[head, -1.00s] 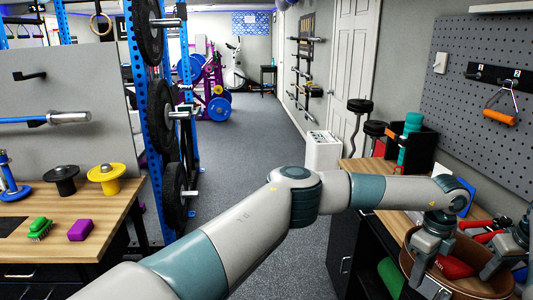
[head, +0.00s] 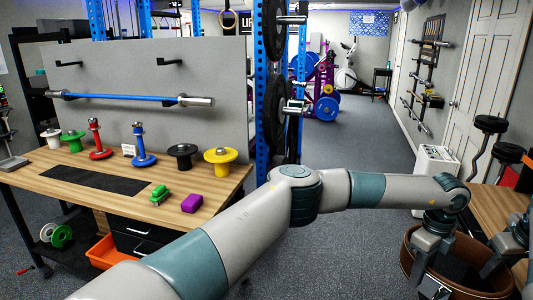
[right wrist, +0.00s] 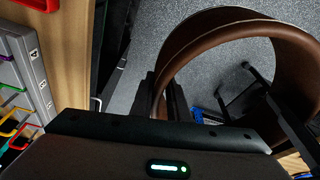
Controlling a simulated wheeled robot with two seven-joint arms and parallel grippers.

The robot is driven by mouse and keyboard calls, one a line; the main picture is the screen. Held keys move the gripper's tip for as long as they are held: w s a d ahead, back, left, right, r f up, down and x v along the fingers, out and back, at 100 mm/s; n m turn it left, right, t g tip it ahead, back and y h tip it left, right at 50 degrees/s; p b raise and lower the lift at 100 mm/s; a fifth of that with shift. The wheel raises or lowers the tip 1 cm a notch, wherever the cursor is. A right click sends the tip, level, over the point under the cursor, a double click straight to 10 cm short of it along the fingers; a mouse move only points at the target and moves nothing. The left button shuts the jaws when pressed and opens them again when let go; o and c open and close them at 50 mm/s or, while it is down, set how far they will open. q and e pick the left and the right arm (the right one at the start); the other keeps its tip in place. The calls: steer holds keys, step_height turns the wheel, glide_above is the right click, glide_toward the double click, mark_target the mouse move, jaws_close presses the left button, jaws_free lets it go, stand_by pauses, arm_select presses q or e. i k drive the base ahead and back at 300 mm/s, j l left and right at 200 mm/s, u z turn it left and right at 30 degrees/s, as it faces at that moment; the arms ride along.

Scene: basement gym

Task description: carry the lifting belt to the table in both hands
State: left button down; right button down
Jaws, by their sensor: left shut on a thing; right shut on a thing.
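The lifting belt (head: 407,262) is a brown leather loop at the lower right of the head view. In the right wrist view the belt (right wrist: 215,20) is a wide curved band with grey floor below it. My left gripper (head: 428,262) is shut on the belt's left side. My right gripper (head: 503,262), cut by the right picture edge, is shut on its right side. In the right wrist view my right gripper's dark fingers (right wrist: 163,97) clasp the band. A table with a wooden top (head: 105,196) stands at the left.
An orange bin (head: 103,252) is below. A blue rack upright (head: 270,90) stands behind. Another wooden top (head: 490,205) is at the right. Grey floor (head: 350,140) is open between.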

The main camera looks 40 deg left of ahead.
mark_target(104, 179)
steer(key=u, duration=3.25)
steer(key=i, duration=1.6)
